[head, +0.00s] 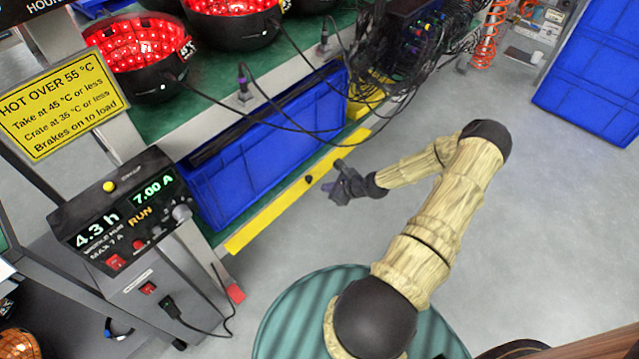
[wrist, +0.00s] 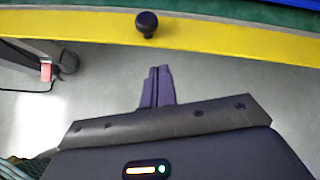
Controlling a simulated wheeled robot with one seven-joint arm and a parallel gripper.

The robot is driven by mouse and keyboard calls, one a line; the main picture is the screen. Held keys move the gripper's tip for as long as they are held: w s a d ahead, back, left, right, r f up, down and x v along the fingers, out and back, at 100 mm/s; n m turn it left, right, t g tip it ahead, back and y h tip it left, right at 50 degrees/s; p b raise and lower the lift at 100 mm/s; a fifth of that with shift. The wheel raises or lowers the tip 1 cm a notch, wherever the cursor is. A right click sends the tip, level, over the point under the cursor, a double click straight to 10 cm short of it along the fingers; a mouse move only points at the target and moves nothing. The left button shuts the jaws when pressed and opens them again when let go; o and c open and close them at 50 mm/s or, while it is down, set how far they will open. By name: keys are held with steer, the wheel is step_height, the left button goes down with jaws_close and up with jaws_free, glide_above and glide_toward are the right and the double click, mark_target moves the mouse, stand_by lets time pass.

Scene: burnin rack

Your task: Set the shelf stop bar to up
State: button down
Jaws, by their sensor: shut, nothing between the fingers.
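The shelf stop bar (head: 284,201) is a long yellow bar along the front of the lower shelf, below the blue crate. A small black knob (head: 309,179) sits on it. In the wrist view the yellow bar (wrist: 220,37) runs across the top, with the black knob (wrist: 147,24) near its middle. My gripper (head: 338,165) is shut and empty, in front of the bar and just right of the knob in the head view. In the wrist view my gripper's fingertips (wrist: 158,70) point toward the bar, a little below the knob, with a gap between.
A blue crate (head: 262,165) stands behind the bar. Black cables (head: 300,125) hang in front of it. A control box (head: 120,225) and yellow sign (head: 62,105) stand at left. A red-tipped foot (head: 235,292) is near the bar's left end.

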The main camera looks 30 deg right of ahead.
mark_target(307, 179)
steer(key=shift+w+a+r+b, duration=0.3)
steer(key=shift+w+a+r, duration=0.7)
steer(key=shift+w+r, duration=0.2)
steer(key=shift+w+d+r+p, duration=0.1)
steer(key=shift+w+r+p, duration=0.05)
steer(key=shift+p, duration=0.4)
